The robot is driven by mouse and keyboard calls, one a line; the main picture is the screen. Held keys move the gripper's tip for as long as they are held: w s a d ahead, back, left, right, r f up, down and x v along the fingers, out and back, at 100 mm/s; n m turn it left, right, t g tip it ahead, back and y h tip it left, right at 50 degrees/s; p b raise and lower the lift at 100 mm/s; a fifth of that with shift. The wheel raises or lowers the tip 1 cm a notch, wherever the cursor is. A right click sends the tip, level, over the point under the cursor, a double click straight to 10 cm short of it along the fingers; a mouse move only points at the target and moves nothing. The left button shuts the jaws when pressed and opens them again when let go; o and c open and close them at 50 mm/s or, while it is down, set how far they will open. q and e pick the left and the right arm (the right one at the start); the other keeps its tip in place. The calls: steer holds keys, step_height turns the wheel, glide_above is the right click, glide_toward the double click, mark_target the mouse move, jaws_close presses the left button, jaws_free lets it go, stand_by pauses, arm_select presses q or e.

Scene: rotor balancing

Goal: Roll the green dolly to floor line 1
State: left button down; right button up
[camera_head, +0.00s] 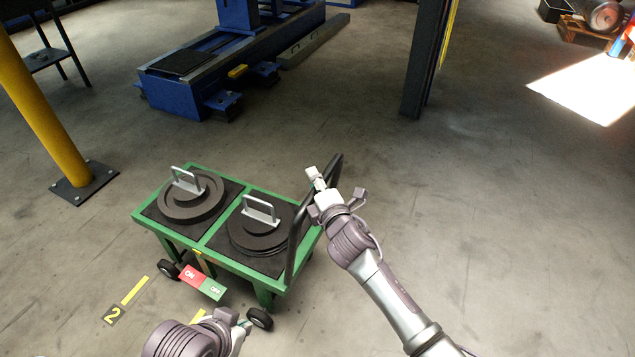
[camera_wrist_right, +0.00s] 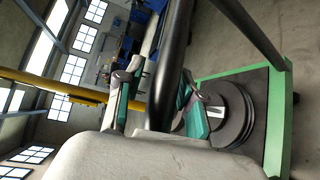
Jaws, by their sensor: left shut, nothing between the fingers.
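My right gripper (camera_head: 316,182) is at this handle. In the right wrist view the black bar (camera_wrist_right: 172,60) passes between its fingers; I cannot tell if they press on it. My left gripper (camera_head: 240,318) is shut and empty, low beside the dolly's near wheel (camera_head: 260,318). Floor line 1 is not seen.
A red ON and green OFF plate (camera_head: 202,284) is at the dolly's near side. A floor tag "2" (camera_head: 112,315) lies by a yellow strip (camera_head: 134,291). A yellow post (camera_head: 42,115), blue machine (camera_head: 175,92) and dark column (camera_head: 424,60) stand beyond. Right floor is clear.

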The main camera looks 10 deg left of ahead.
steer(key=shift+o, duration=0.3)
steer(key=shift+w+d+f, duration=0.1)
steer(key=shift+d, duration=0.05)
steer(key=v, duration=1.2)
